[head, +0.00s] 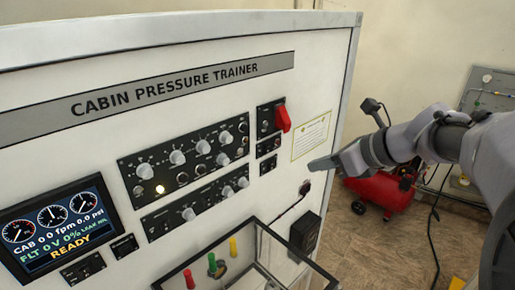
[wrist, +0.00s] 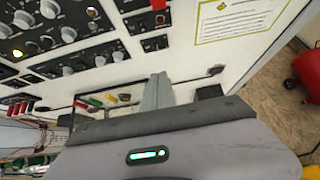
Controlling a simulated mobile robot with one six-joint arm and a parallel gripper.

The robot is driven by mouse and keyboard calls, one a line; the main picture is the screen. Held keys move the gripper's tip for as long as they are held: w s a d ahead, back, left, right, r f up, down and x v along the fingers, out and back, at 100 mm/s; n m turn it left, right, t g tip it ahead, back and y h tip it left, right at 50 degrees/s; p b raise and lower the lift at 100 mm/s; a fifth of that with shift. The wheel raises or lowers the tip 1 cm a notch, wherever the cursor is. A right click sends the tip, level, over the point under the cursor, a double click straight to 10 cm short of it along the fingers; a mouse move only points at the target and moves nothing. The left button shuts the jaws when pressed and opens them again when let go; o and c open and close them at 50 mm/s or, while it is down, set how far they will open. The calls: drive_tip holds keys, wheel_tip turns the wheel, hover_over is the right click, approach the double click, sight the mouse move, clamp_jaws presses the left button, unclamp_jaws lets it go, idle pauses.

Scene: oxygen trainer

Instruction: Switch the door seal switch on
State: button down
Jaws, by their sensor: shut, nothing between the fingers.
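The white trainer panel (head: 90,165) carries several black control plates, and their small labels cannot be read. I cannot tell which control is the door seal switch. A small switch plate (head: 269,146) sits below the red-guarded switch (head: 283,118), with another small plate (head: 268,164) under it. In the wrist view a small switch plate (wrist: 154,43) lies above the fingers. My gripper (head: 312,165) is shut and empty, to the right of and a little below these plates. It also shows in the wrist view (wrist: 158,78), fingers pointing at the panel. Contact with the panel is not visible.
A display (head: 55,228) reading READY is at the lower left. A clear-sided box with coloured levers (head: 212,265) juts out below the knob plates. A cable runs to a black box (head: 305,232). A red compressor (head: 380,190) stands on the floor behind my arm.

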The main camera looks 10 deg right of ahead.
drive_tip(key=s, duration=0.1)
drive_tip(key=p, duration=0.2)
approach(273, 165)
drive_tip(key=x, duration=0.5)
drive_tip(key=shift+a+f, duration=0.15)
drive_tip(key=shift+f, duration=0.4)
drive_tip(key=shift+w+a, duration=0.15)
drive_tip(key=shift+w, duration=0.05)
drive_tip(key=shift+w+a+r, duration=0.15)
drive_tip(key=shift+w, duration=0.1)
drive_tip(key=shift+r+p, duration=0.75)
drive_tip(key=shift+r, duration=0.1)
